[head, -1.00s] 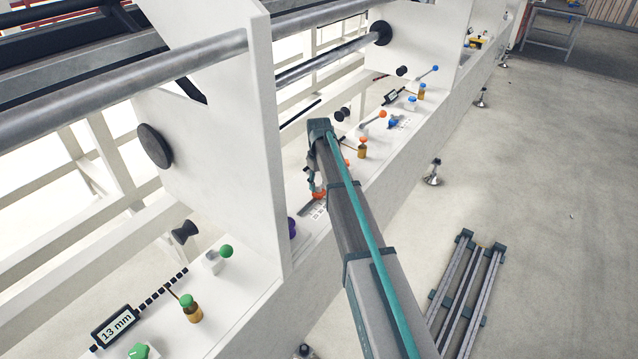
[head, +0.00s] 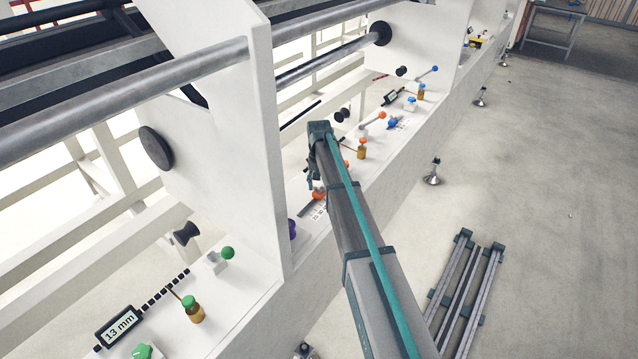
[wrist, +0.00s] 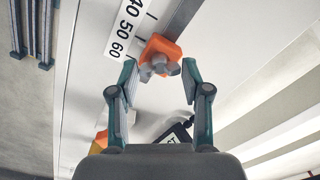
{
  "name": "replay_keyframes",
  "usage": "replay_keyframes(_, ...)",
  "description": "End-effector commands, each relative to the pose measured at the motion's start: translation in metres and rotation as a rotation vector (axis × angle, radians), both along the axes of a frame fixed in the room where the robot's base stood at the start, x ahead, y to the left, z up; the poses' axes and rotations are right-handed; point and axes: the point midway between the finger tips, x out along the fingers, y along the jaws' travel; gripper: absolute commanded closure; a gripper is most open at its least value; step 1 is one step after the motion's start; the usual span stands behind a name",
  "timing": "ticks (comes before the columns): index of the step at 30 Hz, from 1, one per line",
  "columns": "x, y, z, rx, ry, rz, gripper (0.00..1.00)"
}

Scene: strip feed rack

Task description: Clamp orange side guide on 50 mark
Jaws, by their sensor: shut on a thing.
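The orange side guide (wrist: 163,47) sits on a dark slotted rail (wrist: 184,14) beside a white scale strip (wrist: 125,28) marked 40, 50, 60. It lies by the 60 end of the strip; its exact reading cannot be told. A grey lobed knob (wrist: 158,68) is on the guide's near side. My gripper (wrist: 160,76) has one finger on each side of the knob and is shut on it. In the head view the guide (head: 318,195) shows just below my gripper (head: 312,185), partly hidden by my arm.
A tall white plate (head: 275,150) stands left of my arm. An orange-topped bottle (head: 361,150) and an orange-knobbed lever (head: 375,119) are beyond it. A purple knob (head: 291,229) is nearer. Rails (head: 465,300) lie on the open floor at right.

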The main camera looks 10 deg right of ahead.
Motion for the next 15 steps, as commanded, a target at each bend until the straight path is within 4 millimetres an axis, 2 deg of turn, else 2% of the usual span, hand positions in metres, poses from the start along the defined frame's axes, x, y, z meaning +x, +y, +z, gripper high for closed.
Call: replay_keyframes(15, 0.0005, 0.0003, 0.0007, 0.001, -0.001, -0.403, 0.87)
